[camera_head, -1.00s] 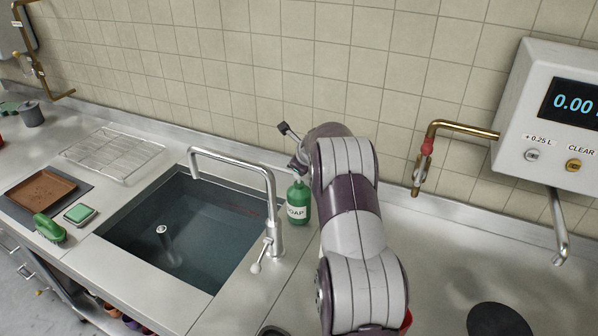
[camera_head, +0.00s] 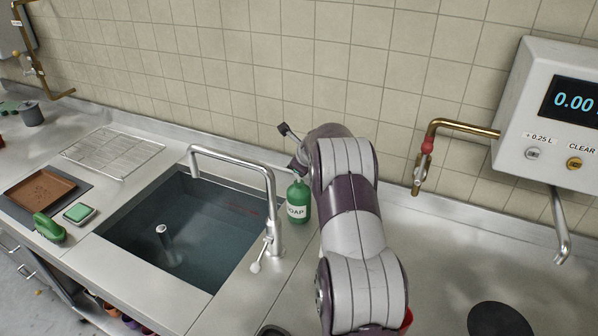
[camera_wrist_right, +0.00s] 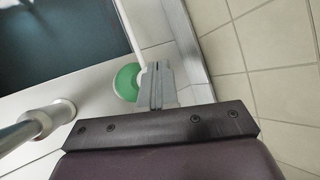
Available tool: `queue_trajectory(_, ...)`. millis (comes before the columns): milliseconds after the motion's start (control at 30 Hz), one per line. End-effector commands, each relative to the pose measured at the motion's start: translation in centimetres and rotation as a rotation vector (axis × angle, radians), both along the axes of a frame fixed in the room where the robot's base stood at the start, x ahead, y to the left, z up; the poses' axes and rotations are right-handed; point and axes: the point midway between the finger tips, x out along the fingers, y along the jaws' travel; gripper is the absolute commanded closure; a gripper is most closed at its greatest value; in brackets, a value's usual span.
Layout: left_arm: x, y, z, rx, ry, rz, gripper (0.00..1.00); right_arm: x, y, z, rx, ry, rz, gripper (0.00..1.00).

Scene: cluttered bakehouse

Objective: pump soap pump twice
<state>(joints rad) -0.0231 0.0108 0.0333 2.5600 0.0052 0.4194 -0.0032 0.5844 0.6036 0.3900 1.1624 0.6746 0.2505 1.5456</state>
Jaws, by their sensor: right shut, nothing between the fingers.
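The green soap bottle (camera_head: 299,201) with a white SOAP label stands upright on the counter, just right of the sink tap. Its top is partly covered by my right arm in the head view. In the right wrist view my right gripper (camera_wrist_right: 159,84) is shut and empty. Its fingers overlap the right edge of the green bottle (camera_wrist_right: 126,83), seen from above. The pump head cannot be made out there, and I cannot tell whether the fingers touch it. My left gripper is not in view.
The tap (camera_head: 270,195) and the water-filled sink (camera_head: 128,257) lie left of the bottle. A brass pipe (camera_head: 428,150) and a dispenser box (camera_head: 545,130) are on the right. A wire rack (camera_head: 112,155), brown tray (camera_head: 42,190) and green brush (camera_head: 48,228) sit at left. The tiled wall is close behind.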

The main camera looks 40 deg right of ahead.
Motion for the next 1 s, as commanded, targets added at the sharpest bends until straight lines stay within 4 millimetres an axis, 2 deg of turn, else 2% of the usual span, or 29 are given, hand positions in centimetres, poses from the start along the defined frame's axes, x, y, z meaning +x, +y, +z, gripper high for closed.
queue_trajectory(1000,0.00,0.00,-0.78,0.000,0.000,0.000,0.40,-0.01,0.01,-1.00,-0.001,0.002,0.001,1.00)
